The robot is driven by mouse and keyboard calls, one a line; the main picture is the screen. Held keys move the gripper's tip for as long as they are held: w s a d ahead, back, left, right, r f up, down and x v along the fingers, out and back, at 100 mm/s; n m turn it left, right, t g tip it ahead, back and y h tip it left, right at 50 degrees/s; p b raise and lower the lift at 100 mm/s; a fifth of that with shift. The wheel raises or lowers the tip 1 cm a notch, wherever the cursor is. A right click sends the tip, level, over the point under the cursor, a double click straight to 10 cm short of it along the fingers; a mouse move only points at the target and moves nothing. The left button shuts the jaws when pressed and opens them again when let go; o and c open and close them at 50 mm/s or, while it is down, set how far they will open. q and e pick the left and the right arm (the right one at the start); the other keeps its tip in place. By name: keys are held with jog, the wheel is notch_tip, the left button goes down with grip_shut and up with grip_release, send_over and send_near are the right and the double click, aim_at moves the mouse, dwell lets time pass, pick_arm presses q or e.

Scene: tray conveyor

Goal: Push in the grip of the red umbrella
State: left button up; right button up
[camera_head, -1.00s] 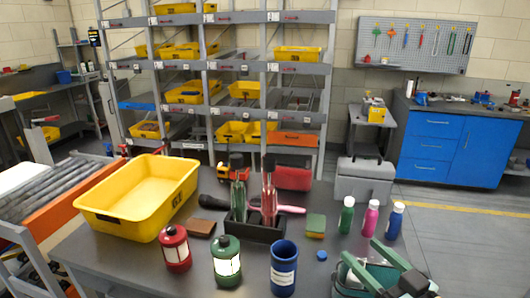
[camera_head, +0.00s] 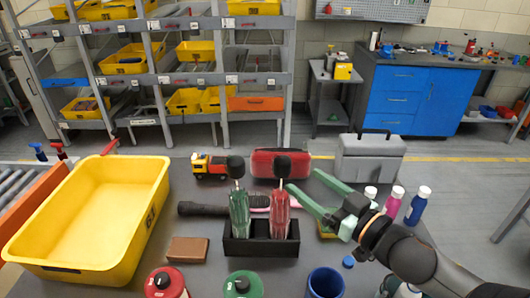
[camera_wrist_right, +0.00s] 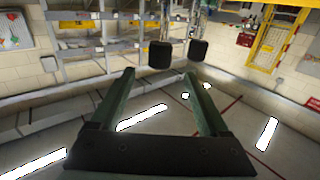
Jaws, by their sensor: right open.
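The red umbrella (camera_head: 280,214) stands upright in a black holder (camera_head: 260,248), with its black grip (camera_head: 282,167) raised above the folded canopy. The green umbrella (camera_head: 239,213) stands to its left in the same holder. My right gripper (camera_head: 303,180) is open and empty, its green fingers just right of the red umbrella's grip. In the right wrist view the open fingers (camera_wrist_right: 160,73) show with nothing between them. Two black grips appear beyond the tips there; I cannot tell which is the red umbrella's. My left gripper is out of view.
A toy truck (camera_head: 210,166) and red case (camera_head: 275,163) are behind. Bottles (camera_head: 391,203) stand right by my arm. Lanterns (camera_head: 165,283) and a blue cup (camera_head: 325,284) are in front.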

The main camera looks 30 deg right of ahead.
aim_at(279, 160)
jog(key=shift+w+a+b, duration=0.15)
jog(key=shift+w+b, duration=0.8)
jog(key=shift+w, duration=0.25)
jog(key=shift+w+a+b, duration=0.15)
jog(key=shift+w+b, duration=0.8)
jog(key=shift+w, duration=0.2)
jog(key=shift+w+a+r+p, duration=0.1)
jog(key=shift+w+p, duration=0.1)
jog(key=shift+w, duration=0.65)
jog(key=shift+w+a+p, duration=0.1)
jog(key=shift+w+p, duration=0.05)
jog(key=shift+w, duration=0.75)
jog(key=shift+w+a+r+p, duration=0.1)
jog(key=shift+w+p, duration=0.1)
jog(key=shift+w, duration=0.65)
jog(key=shift+w+a+f, duration=0.15)
jog(key=shift+w, duration=0.75)
grip_shut()
jog(key=shift+f, duration=0.15)
